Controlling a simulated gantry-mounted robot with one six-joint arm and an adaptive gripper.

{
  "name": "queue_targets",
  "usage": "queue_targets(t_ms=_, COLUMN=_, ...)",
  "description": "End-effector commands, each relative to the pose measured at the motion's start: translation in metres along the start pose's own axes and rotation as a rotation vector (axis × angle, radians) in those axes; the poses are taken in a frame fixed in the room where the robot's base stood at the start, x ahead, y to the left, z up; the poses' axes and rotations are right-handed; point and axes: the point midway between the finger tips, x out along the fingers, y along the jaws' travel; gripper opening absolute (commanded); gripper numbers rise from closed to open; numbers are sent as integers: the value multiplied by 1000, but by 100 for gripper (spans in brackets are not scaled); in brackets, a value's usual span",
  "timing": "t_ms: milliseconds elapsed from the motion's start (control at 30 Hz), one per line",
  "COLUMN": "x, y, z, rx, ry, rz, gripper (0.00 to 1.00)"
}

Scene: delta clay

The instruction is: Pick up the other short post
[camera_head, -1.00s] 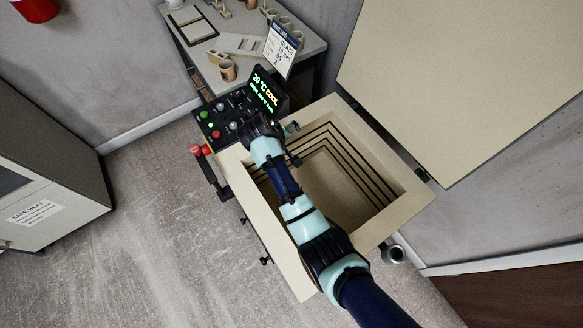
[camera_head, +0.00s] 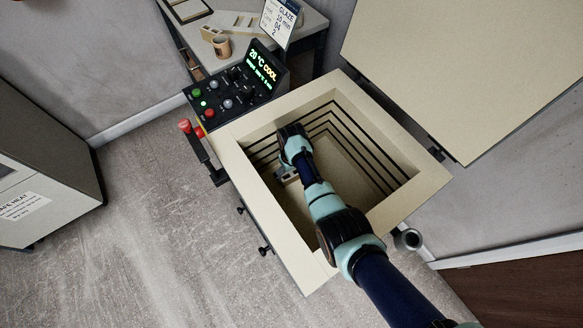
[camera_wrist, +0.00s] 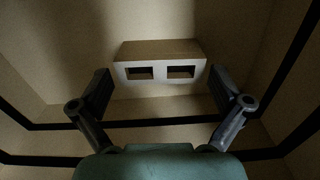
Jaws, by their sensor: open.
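The short post (camera_wrist: 160,66) shows in the wrist view as a pale block with two square holes in its facing side. It is inside the kiln (camera_head: 247,205), whose chamber is open at the top. My gripper (camera_wrist: 165,92) is open, with one finger on each side of the post's width, and nothing is held. I cannot tell how far below the fingertips the post lies. In the head view my arm reaches down into the kiln and hides the post; a grey part of my gripper (camera_head: 287,174) shows by the chamber's left wall.
The kiln's walls with dark grooves surround my gripper closely. The raised lid (camera_head: 440,70) stands at the upper right. A table with a cup (camera_head: 222,47) and a glaze card (camera_head: 281,20) is behind.

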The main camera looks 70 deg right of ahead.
Motion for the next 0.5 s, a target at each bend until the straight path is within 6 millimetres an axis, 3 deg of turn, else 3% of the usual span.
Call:
queue_targets(t_ms=33, x=16, y=0, z=0, rx=0, ry=-1, rz=0, gripper=100)
queue_targets(t_ms=67, x=19, y=0, z=0, rx=0, ry=-1, rz=0, gripper=100)
queue_targets(t_ms=300, x=18, y=0, z=0, rx=0, ry=1, rz=1, gripper=100)
queue_targets(t_ms=500, x=18, y=0, z=0, rx=0, ry=0, rz=1, gripper=67)
